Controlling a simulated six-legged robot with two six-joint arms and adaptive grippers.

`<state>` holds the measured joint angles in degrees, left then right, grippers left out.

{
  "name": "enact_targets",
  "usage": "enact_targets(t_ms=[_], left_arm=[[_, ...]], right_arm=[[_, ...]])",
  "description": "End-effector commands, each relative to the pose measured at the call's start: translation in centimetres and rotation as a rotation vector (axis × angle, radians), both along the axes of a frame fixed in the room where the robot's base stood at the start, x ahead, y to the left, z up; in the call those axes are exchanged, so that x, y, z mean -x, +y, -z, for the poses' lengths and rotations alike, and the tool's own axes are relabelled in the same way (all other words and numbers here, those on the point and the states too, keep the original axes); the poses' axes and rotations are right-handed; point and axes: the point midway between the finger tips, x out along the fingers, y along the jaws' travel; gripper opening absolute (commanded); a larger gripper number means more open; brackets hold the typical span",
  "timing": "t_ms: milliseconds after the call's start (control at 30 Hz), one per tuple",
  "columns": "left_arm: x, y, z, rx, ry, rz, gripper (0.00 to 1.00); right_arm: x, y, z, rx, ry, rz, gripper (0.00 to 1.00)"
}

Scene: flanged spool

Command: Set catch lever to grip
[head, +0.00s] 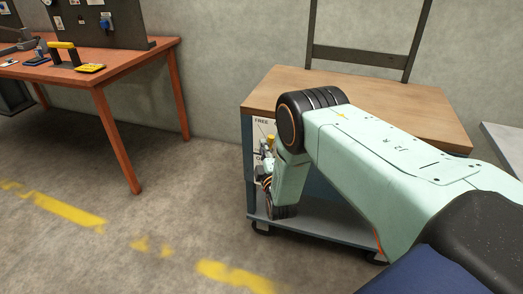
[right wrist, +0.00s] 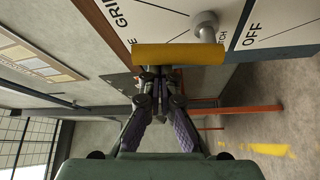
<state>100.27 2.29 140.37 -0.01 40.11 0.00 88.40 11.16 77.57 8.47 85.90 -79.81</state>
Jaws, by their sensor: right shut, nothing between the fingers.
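The catch lever has a yellow grip bar (right wrist: 180,54) and a grey bent stem (right wrist: 205,26) in the right wrist view. It stands in front of a white label plate (right wrist: 160,20) with partly visible words, including "GRIP" and "OFF". In the head view the plate (head: 260,127) reads "FREE" near its top, and a small yellow bit of the lever (head: 271,140) shows. My right gripper (right wrist: 160,73) is shut and empty, its fingertips right at the yellow bar's edge; I cannot tell whether they touch. It is small and partly hidden in the head view (head: 265,168). My left gripper is out of view.
The plate is on the side of a wheeled cart with a wooden top (head: 400,110) and a lower shelf (head: 320,228). An orange workbench (head: 120,65) with tools stands at the left. The floor between them is clear, with worn yellow marks.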

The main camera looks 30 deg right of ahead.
Motion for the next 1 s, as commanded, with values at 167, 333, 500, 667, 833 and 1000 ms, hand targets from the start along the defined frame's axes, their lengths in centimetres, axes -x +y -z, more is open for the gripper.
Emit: enact_targets(t_ms=[167,333,500,667,833,1000], left_arm=[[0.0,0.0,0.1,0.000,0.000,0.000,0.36],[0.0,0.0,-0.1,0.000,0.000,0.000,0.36],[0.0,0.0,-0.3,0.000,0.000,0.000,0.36],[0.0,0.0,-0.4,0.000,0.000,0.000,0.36],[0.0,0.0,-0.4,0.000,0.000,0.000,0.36],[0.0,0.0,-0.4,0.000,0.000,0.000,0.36]], right_arm=[[0.6,-0.5,0.0,-0.047,-0.054,0.001,0.00],[1.1,-0.9,0.0,-0.045,-0.053,0.001,0.00],[1.4,-1.1,0.1,-0.045,-0.052,0.001,0.00],[1.6,-1.1,0.2,-0.045,-0.051,0.001,0.00],[1.6,-1.2,0.3,-0.045,-0.051,0.001,0.00],[1.7,-1.2,0.3,-0.044,-0.051,0.002,0.00]])
